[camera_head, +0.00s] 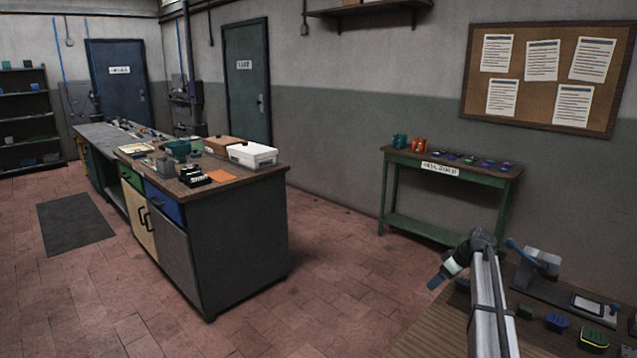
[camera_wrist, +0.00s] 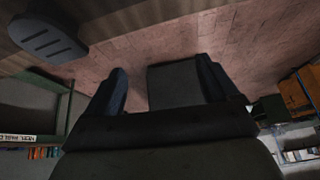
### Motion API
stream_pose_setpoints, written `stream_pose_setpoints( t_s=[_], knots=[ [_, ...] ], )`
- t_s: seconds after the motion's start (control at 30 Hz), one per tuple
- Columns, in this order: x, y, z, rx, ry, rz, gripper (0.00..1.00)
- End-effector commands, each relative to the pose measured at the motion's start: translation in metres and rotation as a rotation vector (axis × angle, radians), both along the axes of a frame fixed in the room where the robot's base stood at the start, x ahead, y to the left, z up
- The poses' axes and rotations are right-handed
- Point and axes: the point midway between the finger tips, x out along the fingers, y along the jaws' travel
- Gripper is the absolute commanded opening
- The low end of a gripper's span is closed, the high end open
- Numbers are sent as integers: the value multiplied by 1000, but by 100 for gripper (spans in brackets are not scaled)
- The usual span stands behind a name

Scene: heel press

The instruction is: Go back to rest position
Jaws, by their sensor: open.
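My gripper (camera_head: 437,283) is at the end of my arm, to the left of the wooden bench's equipment in the head view. It points down and left and touches nothing that I can see. In the wrist view, the two dark fingers of my gripper (camera_wrist: 163,82) stand apart.
The wooden bench (camera_head: 435,332) bears a blue block (camera_head: 557,320) and a green block with a yellow edge (camera_head: 593,338). A green table (camera_head: 450,165) stands against the wall. A dark workbench (camera_head: 240,240) stands left, with open floor (camera_head: 340,290) between.

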Motion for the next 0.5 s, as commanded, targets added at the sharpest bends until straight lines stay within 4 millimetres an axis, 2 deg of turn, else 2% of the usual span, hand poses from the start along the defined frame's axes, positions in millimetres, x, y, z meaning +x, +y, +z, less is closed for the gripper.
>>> stream_pose_setpoints(
  t_s=[0.03, 0.13, 0.27, 0.37, 0.5],
  knots=[
    [5, 28, -5, 10, 0, 3, 87],
    [13, 79, -17, 33, 7, -4, 87],
    [13, 148, -39, 71, 33, -10, 87],
    [5, 202, -62, 105, 68, -14, 87],
    [-19, 274, -102, 148, 138, -20, 87]
  ],
)
